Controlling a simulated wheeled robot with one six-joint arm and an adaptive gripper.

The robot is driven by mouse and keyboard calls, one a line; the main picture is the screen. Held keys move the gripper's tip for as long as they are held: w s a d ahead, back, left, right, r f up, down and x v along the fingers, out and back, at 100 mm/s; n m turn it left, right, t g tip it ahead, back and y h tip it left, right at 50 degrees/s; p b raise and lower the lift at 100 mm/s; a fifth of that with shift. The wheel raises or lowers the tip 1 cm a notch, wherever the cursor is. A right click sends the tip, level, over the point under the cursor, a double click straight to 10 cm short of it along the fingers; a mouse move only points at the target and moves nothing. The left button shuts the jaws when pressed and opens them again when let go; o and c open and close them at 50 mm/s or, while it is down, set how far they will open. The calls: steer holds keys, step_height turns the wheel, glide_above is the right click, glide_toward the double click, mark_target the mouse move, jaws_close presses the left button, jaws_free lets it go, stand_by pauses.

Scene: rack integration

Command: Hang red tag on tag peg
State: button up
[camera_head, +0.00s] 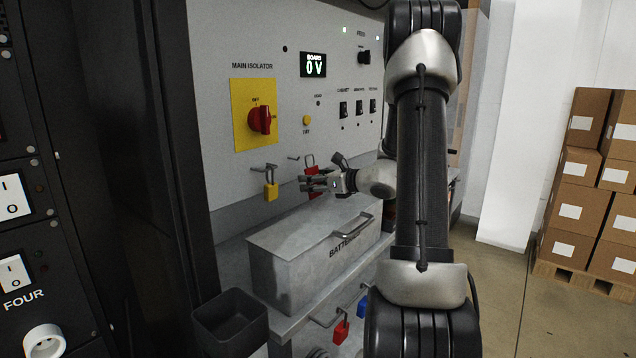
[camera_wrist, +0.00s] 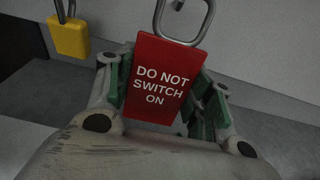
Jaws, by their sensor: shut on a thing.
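The red tag (camera_wrist: 160,82) reads "DO NOT SWITCH ON" and has a metal loop (camera_wrist: 183,18) at its top. My gripper (camera_wrist: 158,98) is shut on it, a finger at each side edge. In the head view, the red tag (camera_head: 312,174) hangs upright in my gripper (camera_head: 318,183), in front of the grey panel, its loop upward. A small peg (camera_head: 293,158) sticks out of the panel just left of the loop. I cannot tell whether the loop is around it or only near it.
A yellow padlock (camera_head: 271,190) hangs on another peg to the left; it also shows in the wrist view (camera_wrist: 70,37). The red isolator knob (camera_head: 261,120) is above. A grey battery box (camera_head: 290,262) stands below my gripper, with an open black bin (camera_head: 235,325) at its left.

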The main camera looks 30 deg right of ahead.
steer(key=shift+w, duration=0.3)
steer(key=shift+r+x, duration=0.2)
steer(key=shift+x, duration=0.75)
stand_by(0.7)
steer(key=shift+w+a, duration=0.25)
steer(key=shift+w, duration=0.1)
steer(key=shift+x, duration=0.8)
stand_by(0.3)
steer(key=shift+w+f, duration=0.1)
steer(key=shift+w, duration=0.05)
stand_by(0.4)
steer(key=shift+w+a+f, duration=0.1)
steer(key=shift+w+f, duration=0.1)
steer(key=shift+w, duration=0.05)
steer(key=shift+w+a+f, duration=0.1)
steer(key=shift+w+f, duration=0.15)
steer(key=shift+f, duration=0.05)
stand_by(1.2)
steer(key=o, duration=1.1)
